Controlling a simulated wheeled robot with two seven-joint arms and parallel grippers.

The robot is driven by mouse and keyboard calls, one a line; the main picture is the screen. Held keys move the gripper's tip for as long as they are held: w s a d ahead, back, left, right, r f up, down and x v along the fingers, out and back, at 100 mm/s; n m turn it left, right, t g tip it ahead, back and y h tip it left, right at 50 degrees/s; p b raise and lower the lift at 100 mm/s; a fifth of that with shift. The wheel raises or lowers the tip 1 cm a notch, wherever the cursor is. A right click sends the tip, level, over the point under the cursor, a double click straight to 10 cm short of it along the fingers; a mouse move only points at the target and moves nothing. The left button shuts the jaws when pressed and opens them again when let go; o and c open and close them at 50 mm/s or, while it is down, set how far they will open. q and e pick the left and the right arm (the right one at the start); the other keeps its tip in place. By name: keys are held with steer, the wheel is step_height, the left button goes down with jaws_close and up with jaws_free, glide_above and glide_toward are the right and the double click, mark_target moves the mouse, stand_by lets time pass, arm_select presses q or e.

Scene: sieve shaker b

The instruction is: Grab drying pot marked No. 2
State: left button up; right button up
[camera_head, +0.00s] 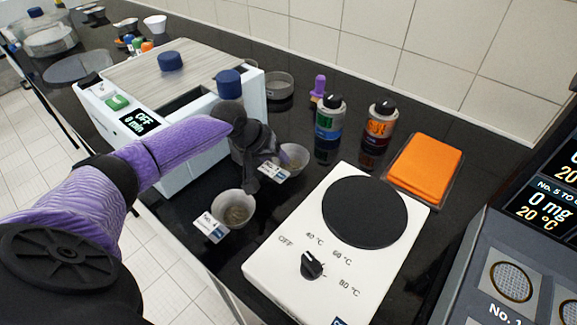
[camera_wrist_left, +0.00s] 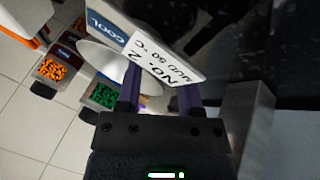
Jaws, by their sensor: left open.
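A small pale pot (camera_head: 295,157) with a white tag (camera_head: 273,170) stands on the dark counter beside the white machine. In the left wrist view a tag (camera_wrist_left: 160,62) reads "NO. 2", with a second line partly legible, and a pale pot (camera_wrist_left: 100,60) shows behind it. My left gripper (camera_head: 268,180) is at this pot's near left side and hides part of it. Its two fingers are apart, and the tag lies across the fingertips in the left wrist view (camera_wrist_left: 160,92). I cannot tell whether they touch. My right gripper is not in view.
Another tagged pot (camera_head: 236,208) stands nearer the front edge. A white hot plate (camera_head: 280,270) is at right. The white machine (camera_head: 190,165) is at left.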

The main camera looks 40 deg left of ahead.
arm_select(q)
jaws_close()
